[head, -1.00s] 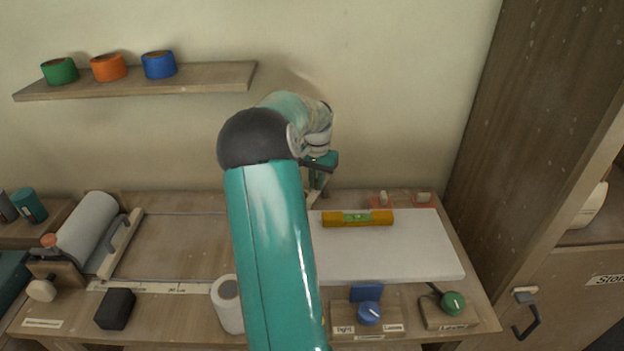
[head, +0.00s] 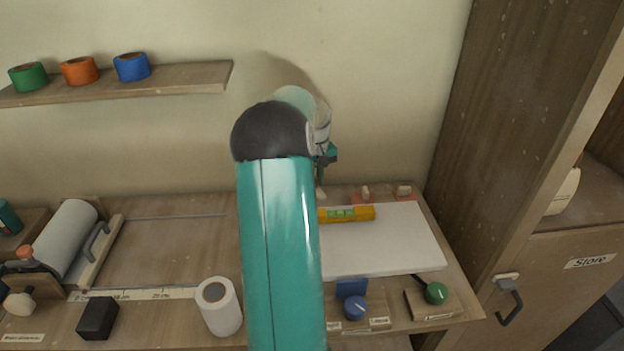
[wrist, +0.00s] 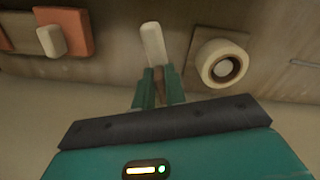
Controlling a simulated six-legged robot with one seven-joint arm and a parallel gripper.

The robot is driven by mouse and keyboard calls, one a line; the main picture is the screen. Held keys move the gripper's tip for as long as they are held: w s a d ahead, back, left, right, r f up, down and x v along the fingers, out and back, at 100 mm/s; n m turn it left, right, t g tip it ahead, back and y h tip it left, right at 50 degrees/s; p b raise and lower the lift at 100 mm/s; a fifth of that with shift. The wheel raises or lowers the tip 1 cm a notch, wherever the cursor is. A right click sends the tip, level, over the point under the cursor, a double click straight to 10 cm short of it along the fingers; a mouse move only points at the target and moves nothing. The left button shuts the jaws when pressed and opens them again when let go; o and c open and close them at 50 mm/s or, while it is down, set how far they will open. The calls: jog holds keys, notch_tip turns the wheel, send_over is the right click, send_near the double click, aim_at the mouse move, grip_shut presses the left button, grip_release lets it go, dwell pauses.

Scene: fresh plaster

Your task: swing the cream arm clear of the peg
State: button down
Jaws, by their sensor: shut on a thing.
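My gripper (wrist: 159,82) points down at the back of the workbench, its two teal fingers shut on a narrow cream arm (wrist: 153,42). The arm's pale end sticks out past the fingertips in the wrist view. In the head view my gripper (head: 325,157) is small and partly behind my own arm, with the cream end (head: 321,194) just below it. A round cream ring with a dark centre (wrist: 222,64) sits on a wooden block, apart from the held arm. I cannot tell for sure which piece is the peg.
A yellow level (head: 346,214) lies on a white board (head: 385,246). A wooden cabinet (head: 455,110) bounds the right side. My arm hides the bench's middle.

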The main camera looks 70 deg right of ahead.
jog(key=shift+s+d+r+n, duration=0.1)
jog(key=shift+d+n, duration=0.1)
jog(key=shift+n, duration=0.1)
jog(key=c, duration=1.4)
grip_release()
jog(key=shift+c, duration=0.2)
notch_tip(320, 180, up, 14)
